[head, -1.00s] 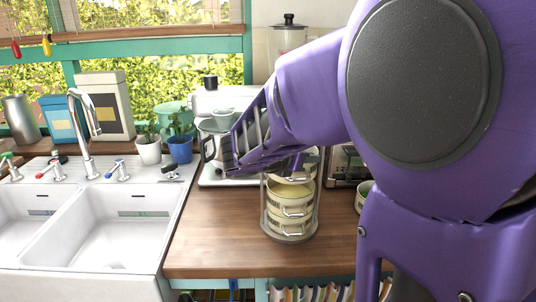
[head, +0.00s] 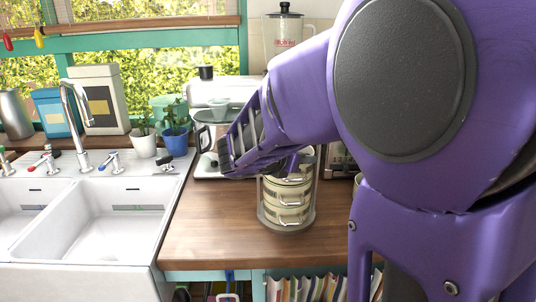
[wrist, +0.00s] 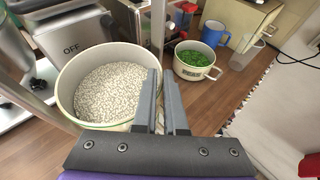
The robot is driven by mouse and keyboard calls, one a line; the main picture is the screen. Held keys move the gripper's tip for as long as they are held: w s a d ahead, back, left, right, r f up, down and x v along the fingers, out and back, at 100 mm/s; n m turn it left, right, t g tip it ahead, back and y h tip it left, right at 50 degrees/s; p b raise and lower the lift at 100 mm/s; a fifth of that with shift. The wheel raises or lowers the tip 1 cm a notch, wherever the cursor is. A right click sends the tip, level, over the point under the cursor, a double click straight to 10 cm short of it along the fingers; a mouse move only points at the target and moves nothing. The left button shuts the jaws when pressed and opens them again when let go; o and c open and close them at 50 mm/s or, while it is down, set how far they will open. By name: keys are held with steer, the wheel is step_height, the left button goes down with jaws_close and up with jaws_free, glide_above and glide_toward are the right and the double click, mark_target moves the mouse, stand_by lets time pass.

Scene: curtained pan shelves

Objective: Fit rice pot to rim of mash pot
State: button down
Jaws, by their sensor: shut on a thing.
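My gripper (wrist: 161,82) is shut on the near right rim of the rice pot (wrist: 67,103), a cream pot full of white grains. In the head view the rice pot (head: 284,181) is upright at the top of a stack inside a clear-sided carrier (head: 262,204). The pot directly under it, which I take for the mash pot (head: 283,197), is cream with a dark band and a wire handle; its contents are hidden. The two look close together with no clear gap, but I cannot tell whether the rims are fully mated. Another similar pot (head: 283,214) is at the bottom.
A pot of green food (wrist: 195,61) stands on the counter (wrist: 205,98), with a blue mug (wrist: 214,33) and a clear glass beyond. Carrier posts rise beside the rice pot. A coffee maker (head: 205,135) stands behind; a sink (head: 95,215) lies left. The front counter is clear.

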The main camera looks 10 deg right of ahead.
steer(key=shift+f, duration=0.25)
stand_by(0.6)
steer(key=c, duration=0.9)
jaws_free()
steer(key=shift+f, duration=0.1)
